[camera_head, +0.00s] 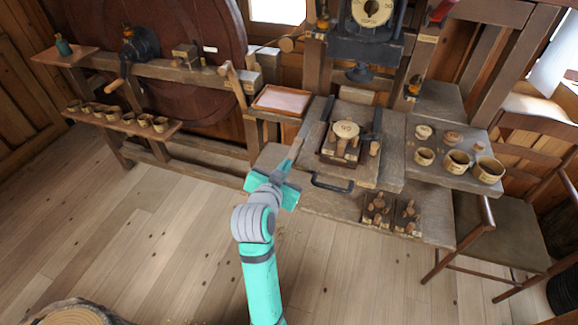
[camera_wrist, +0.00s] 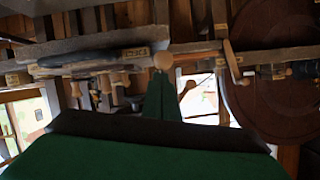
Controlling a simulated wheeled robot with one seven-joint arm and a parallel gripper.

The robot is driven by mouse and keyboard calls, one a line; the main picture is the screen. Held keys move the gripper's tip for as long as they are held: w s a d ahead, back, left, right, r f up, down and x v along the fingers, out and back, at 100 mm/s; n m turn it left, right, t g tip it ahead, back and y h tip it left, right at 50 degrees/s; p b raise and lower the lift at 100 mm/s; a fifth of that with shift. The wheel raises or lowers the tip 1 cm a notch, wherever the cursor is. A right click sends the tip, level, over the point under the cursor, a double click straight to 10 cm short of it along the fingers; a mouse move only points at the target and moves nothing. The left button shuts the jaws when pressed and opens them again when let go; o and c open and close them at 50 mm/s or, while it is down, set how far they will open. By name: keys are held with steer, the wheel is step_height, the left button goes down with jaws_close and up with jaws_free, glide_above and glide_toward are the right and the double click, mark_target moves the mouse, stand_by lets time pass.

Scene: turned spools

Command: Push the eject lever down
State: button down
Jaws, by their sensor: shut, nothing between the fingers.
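My gripper (camera_head: 285,166) is shut and empty, in front of the left side of the workbench and below the pinkish tray. In the wrist view its green fingers (camera_wrist: 163,98) point away from the camera. A round wooden knob (camera_wrist: 163,61) shows right at the fingertips there; I cannot tell whether they touch. This knob may be the end of the eject lever, but no label confirms it. In the head view a thin brownish bar (camera_head: 297,147) shows just past the fingertips, partly hidden by them.
A pinkish tray (camera_head: 283,100) is above the gripper. A wooden block with a round label (camera_head: 345,130) sits on the bench behind a dark handle (camera_head: 332,185). Cups (camera_head: 457,161) stand on the right shelf. A big wheel (camera_head: 190,30) is at left. Floor space is clear at left.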

steer(key=shift+s+a+f, duration=0.1)
steer(key=shift+s+f, duration=0.05)
steer(key=shift+f, duration=0.4)
steer(key=shift+s+a+f, duration=0.1)
steer(key=shift+s+f, duration=0.05)
steer(key=shift+f, duration=0.4)
steer(key=s+a+r, duration=0.1)
steer(key=s+r, duration=0.6)
steer(key=s, duration=0.2)
steer(key=shift+s, duration=0.25)
steer(key=shift+a, duration=0.1)
steer(key=shift+f, duration=0.1)
